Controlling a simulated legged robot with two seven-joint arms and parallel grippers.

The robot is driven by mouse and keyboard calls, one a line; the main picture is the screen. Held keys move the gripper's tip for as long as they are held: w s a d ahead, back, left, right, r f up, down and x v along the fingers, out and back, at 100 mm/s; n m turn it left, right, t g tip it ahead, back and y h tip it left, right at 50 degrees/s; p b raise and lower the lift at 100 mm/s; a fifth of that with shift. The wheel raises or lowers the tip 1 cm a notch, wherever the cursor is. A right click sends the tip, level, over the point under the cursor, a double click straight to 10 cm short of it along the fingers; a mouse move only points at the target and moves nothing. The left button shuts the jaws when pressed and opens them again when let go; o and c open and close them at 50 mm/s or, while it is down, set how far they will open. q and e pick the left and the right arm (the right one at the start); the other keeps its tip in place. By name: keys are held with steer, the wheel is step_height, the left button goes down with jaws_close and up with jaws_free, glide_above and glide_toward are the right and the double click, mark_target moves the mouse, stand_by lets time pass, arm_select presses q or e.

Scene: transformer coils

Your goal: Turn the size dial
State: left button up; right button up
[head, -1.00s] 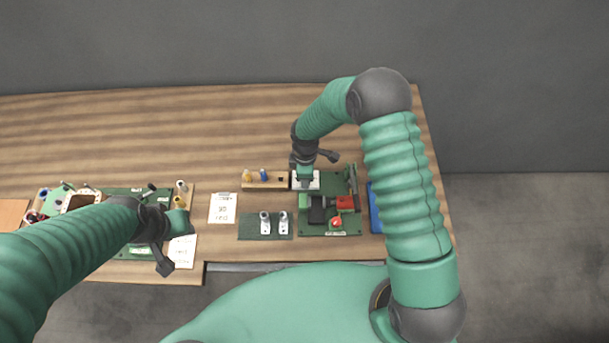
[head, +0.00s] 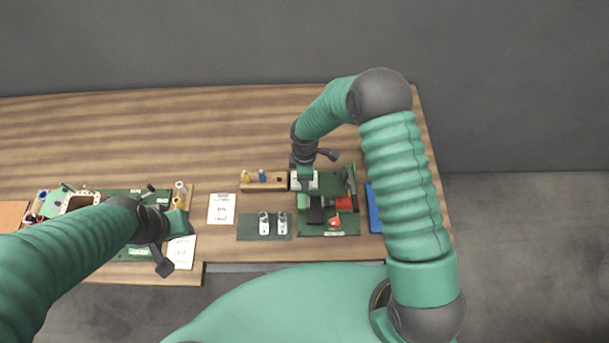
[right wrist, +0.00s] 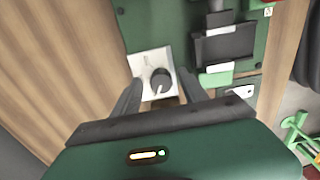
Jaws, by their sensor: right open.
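The size dial (right wrist: 160,80) is a dark round knob with a pale pointer line, on a white plate (right wrist: 141,66) at the edge of a green board. In the right wrist view the dial lies between the two dark fingers of my right gripper (right wrist: 157,88), which is open, with a gap visible around the knob. In the head view my right gripper (head: 305,178) is over the white plate (head: 312,180) and hides the dial. My left gripper (head: 172,245) hangs over the left board's right side; its fingertips are too small to judge.
The green board (head: 347,221) carries a black block, a red part and a red knob (head: 335,222). A dark green mat (head: 250,228) with two metal parts lies left of it. A blue tray (head: 375,210) stands right.

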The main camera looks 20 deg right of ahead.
step_height(320, 180, up, 17)
steer(key=b, duration=0.1)
steer(key=shift+f, duration=0.1)
stand_by(0.4)
